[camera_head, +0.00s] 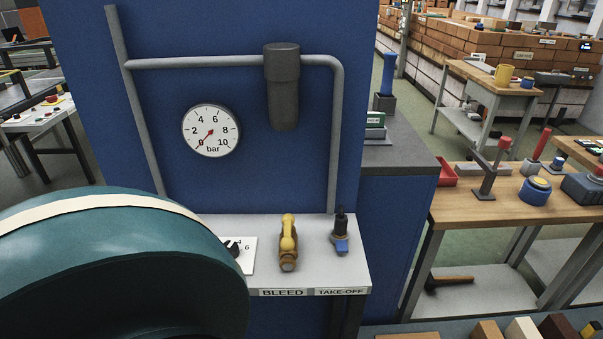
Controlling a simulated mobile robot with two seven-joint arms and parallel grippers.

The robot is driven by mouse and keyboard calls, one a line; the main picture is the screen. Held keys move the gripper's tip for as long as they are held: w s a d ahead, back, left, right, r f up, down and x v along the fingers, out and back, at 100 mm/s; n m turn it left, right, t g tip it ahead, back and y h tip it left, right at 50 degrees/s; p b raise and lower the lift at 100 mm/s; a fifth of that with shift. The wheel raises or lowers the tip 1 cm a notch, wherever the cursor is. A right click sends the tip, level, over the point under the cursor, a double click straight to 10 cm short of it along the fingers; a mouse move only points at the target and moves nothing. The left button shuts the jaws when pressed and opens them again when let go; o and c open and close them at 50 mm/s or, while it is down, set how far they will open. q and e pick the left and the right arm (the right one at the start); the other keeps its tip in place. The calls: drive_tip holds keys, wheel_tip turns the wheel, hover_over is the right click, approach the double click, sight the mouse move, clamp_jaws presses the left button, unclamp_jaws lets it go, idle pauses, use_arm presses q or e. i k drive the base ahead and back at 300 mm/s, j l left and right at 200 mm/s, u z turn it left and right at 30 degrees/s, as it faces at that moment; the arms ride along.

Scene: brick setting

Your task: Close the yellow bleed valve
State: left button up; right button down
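The yellow bleed valve (289,232) stands on a light grey shelf (325,272), above the BLEED label (283,293). Its yellow lever lies in line with the brass-brown body (288,259), running from the front toward the back panel. A blue-handled valve (341,245) with a black top stands to its right, above the TAKE-OFF label (341,292). The round gauge (211,130) on the blue panel (230,85) has a red needle pointing at about 0 bar. Neither of my grippers shows in the head view.
A large teal rounded body (110,265) with a cream band fills the lower left and hides part of a numbered white plate (247,256). Grey pipes and a dark cylinder (282,90) are on the panel. A wooden bench (505,205) with tools stands right.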

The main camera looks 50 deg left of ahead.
sight(288, 244)
drive_tip(key=u, duration=1.7)
